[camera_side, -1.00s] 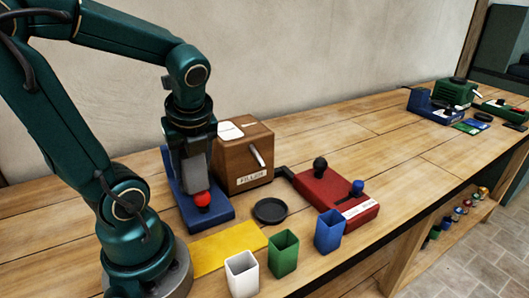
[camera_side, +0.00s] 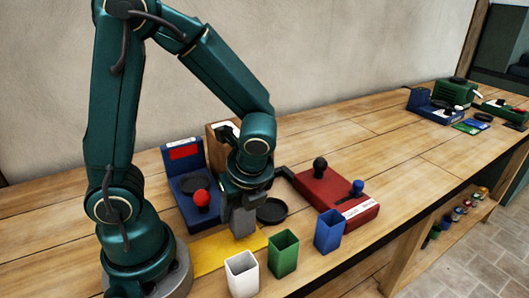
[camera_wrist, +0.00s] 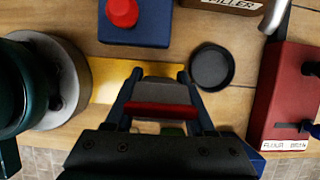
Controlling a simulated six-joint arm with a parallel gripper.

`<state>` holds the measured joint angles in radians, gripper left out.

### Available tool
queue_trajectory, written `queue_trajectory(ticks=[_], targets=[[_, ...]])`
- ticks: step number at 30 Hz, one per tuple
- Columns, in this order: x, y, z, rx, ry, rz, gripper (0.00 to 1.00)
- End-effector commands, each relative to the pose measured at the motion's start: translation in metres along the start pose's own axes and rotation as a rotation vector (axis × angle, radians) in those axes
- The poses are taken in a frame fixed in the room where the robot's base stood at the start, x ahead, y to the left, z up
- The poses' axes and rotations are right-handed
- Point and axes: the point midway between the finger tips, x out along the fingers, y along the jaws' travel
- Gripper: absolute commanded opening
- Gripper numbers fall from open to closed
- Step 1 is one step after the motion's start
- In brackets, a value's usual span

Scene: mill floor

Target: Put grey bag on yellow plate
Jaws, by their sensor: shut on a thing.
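My gripper (camera_side: 246,190) is shut on the grey bag (camera_side: 242,220). It holds the bag upright at the right end of the yellow plate (camera_side: 207,256); I cannot tell whether the bag touches the plate. In the wrist view the grey bag (camera_wrist: 163,90) sits between the two fingers of my gripper (camera_wrist: 160,88), with a red band across it. The yellow plate (camera_wrist: 105,78) shows behind and left of it there, and the gripper hides part of it.
A blue machine with a red knob (camera_side: 202,198) stands behind the plate, beside a wooden filler box (camera_side: 214,145). A dark round dish (camera_side: 273,211) and a red machine (camera_side: 335,204) are to the right. White (camera_side: 242,274), green (camera_side: 283,254) and blue (camera_side: 329,231) cups stand in front.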

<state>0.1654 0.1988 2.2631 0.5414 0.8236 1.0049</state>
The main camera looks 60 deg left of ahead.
Motion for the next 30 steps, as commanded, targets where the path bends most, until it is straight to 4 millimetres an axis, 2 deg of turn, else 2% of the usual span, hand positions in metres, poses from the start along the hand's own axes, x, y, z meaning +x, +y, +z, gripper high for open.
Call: queue_trajectory(ticks=[3,6,18,19,21,30], targets=[[0.014,0.001,-0.005,0.004,-0.002,0.005,0.00],[0.019,0.001,-0.008,0.002,0.000,0.003,0.00],[0.023,0.000,-0.009,0.001,0.000,0.000,0.00],[0.023,0.000,-0.009,0.001,0.001,0.000,0.62],[0.023,0.000,-0.009,0.000,0.001,-0.001,0.85],[0.022,0.000,-0.009,0.000,0.001,-0.001,0.85]])
